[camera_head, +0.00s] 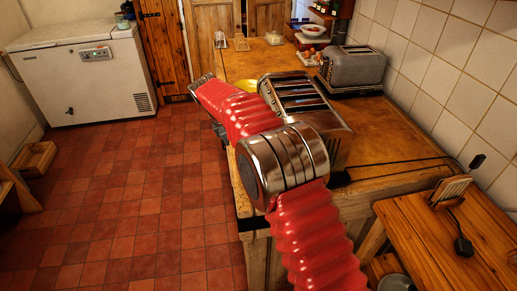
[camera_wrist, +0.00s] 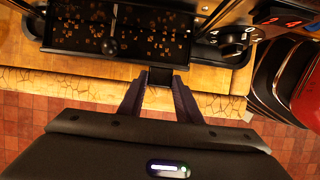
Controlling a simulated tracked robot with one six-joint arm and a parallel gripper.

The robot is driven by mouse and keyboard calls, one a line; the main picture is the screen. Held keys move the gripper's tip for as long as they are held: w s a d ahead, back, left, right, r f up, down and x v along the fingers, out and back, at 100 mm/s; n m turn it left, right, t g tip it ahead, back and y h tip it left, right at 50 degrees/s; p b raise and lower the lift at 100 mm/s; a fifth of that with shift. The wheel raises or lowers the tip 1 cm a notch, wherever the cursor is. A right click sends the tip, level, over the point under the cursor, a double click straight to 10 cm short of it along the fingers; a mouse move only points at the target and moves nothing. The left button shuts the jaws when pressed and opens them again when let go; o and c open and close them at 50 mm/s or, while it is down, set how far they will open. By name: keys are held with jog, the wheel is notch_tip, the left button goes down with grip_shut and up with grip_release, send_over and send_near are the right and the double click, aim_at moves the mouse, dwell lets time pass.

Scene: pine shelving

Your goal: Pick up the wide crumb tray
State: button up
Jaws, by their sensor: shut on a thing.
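The wide crumb tray (camera_wrist: 84,42) is dark, with brown crumbs scattered over it, at the top of the wrist view. It lies level above the wooden counter edge, between shiny metal toaster parts. My gripper (camera_wrist: 158,84) is shut on a small dark tab at the tray's front edge. The tray's far end is cut off by the frame, so I cannot tell how far it is out of the toaster. In the head view, a chrome toaster (camera_head: 290,88) stands on the counter behind my arm.
A control knob (camera_wrist: 232,38) and lit red digits (camera_wrist: 282,20) are right of the tray. A grey toaster (camera_head: 352,68) stands farther back near the tiled wall. A wooden side table (camera_head: 420,225) stands at right. Tiled floor (camera_head: 120,190) lies open left of the counter (camera_head: 395,125).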

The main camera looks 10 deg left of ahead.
jog(key=s+a, duration=0.4)
jog(key=a, duration=0.6)
jog(key=shift+s+a, duration=0.25)
jog(key=shift+a, duration=0.1)
jog(key=shift+s+a, duration=0.1)
jog(key=shift+a, duration=0.05)
jog(key=o, duration=1.2)
jog(key=v, duration=0.7)
jog(key=shift+a, duration=0.1)
jog(key=shift+r, duration=0.15)
